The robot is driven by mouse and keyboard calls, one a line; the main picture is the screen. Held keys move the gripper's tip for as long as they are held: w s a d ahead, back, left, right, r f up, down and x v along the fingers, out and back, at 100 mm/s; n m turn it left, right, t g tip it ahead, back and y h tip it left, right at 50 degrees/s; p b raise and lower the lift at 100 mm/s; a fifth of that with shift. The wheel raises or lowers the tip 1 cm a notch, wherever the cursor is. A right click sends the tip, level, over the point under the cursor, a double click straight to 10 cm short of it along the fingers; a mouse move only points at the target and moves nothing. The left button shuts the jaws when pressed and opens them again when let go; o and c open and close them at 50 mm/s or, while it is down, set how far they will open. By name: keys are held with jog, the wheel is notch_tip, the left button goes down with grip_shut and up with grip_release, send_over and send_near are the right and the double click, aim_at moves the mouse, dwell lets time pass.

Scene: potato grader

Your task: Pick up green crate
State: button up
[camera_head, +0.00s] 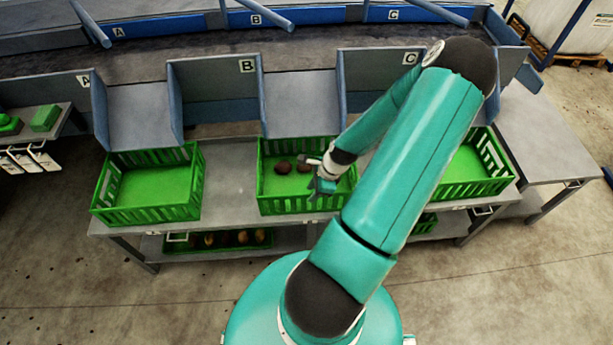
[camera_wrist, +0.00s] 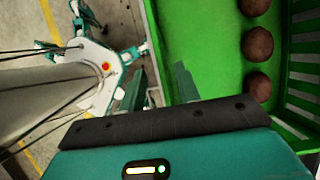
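The wrist view shows three potatoes (camera_wrist: 257,46) on the floor of this crate (camera_wrist: 205,30). My gripper (camera_head: 324,187) is at the crate's front wall, right of its middle. In the wrist view my gripper (camera_wrist: 160,85) is open, with one finger outside the wall and one inside. A gap shows between the fingers and the wall.
An empty green crate (camera_head: 150,213) stands left on the table. Another green crate (camera_head: 465,188) stands right, partly behind my arm. The lower shelf holds a green tray (camera_head: 262,239) with several potatoes. Grey dividers (camera_head: 219,80) rise behind the crates. The floor in front is clear.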

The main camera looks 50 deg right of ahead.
jog(key=x, duration=0.5)
jog(key=shift+d+f, duration=0.1)
jog(key=shift+c, duration=0.2)
grip_shut()
jog(key=shift+w, duration=0.1)
dwell(1.0)
